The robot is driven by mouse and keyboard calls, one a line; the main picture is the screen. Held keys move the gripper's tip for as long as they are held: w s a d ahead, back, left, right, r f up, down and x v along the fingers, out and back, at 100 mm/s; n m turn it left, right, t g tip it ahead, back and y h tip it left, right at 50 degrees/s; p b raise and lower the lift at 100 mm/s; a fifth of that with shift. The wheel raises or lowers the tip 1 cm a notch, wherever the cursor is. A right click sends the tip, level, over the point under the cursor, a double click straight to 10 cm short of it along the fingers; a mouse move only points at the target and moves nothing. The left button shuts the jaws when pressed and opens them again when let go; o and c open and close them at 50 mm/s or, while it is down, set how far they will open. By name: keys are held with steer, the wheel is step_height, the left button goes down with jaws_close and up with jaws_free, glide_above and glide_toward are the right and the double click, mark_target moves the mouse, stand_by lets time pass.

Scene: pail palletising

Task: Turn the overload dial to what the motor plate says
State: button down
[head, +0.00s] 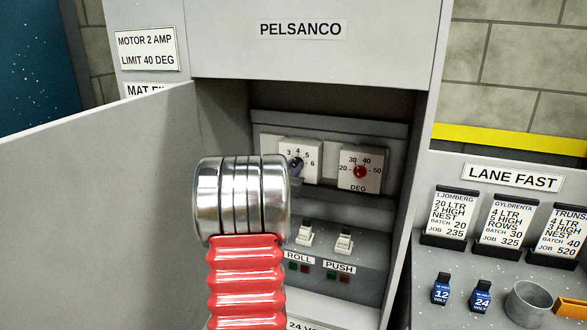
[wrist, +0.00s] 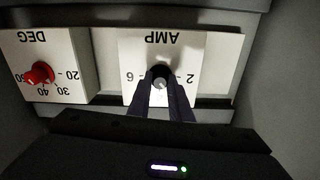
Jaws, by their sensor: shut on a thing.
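The motor plate (head: 147,50) on the cabinet's upper left reads MOTOR 2 AMP, LIMIT 40 DEG. The overload dial (head: 312,150), marked AMP in the wrist view (wrist: 190,48), is a white square plate inside the open cabinet. Its 3, 4, 5 and 6 show in the head view; its 2 and 6 show upside down in the wrist view. My gripper (wrist: 161,97) is shut on the dark knob (wrist: 160,73) of this dial. The fingers hide part of the scale, and I cannot tell which number the knob points at.
A DEG dial (head: 374,180) with a red knob (head: 360,172) is beside it. Below are ROLL and PUSH switches (head: 304,236). The cabinet door (head: 100,200) stands open at left. A side panel holds job cards (head: 455,215), blue voltage blocks (head: 441,290) and a grey cup (head: 528,302).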

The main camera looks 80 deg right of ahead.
steer(key=shift+n, duration=0.3)
steer(key=n, duration=0.3)
steer(key=shift+w, duration=0.1)
steer(key=shift+n, duration=2.3)
steer(key=c, duration=1.6)
jaws_free()
steer(key=shift+a, duration=0.1)
